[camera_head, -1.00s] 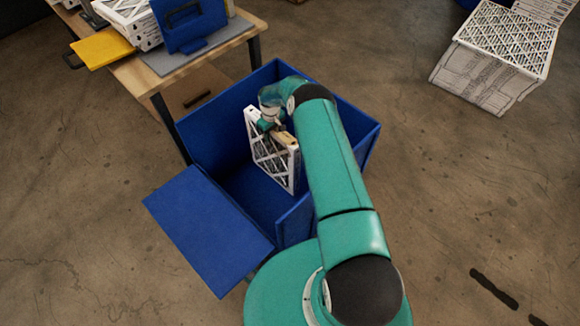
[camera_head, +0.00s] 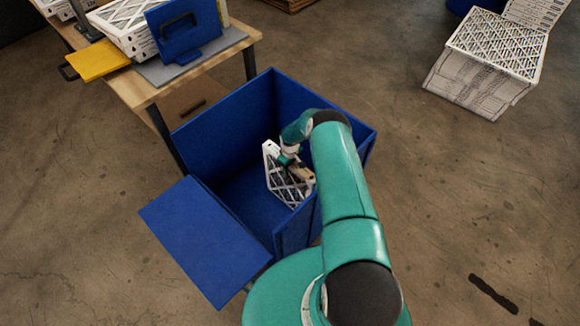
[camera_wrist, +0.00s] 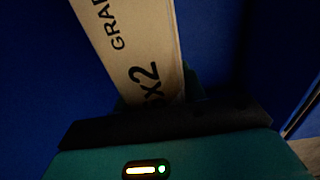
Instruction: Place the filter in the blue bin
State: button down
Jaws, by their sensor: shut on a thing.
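The filter (camera_head: 284,184) is a white-framed panel with a lattice face. It stands upright and tilted inside the blue bin (camera_head: 225,130), near the bin's right side. My gripper (camera_head: 290,163) is shut on the filter's upper edge. In the wrist view the filter's pale edge (camera_wrist: 130,45) with printed letters runs up from my gripper (camera_wrist: 155,105), with blue bin walls around it. The filter's lower edge is partly hidden by the bin's near wall, so I cannot tell whether it touches the floor of the bin.
A blue flap (camera_head: 205,240) sticks out at the bin's front left. A wooden table (camera_head: 150,92) with filters, a blue holder (camera_head: 185,30) and a yellow tray (camera_head: 98,60) stands behind left. A box of filters (camera_head: 485,65) sits at the back right.

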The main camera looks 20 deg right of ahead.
jog(key=shift+f, duration=0.15)
jog(key=c, duration=0.8)
grip_release()
jog(key=shift+c, duration=0.2)
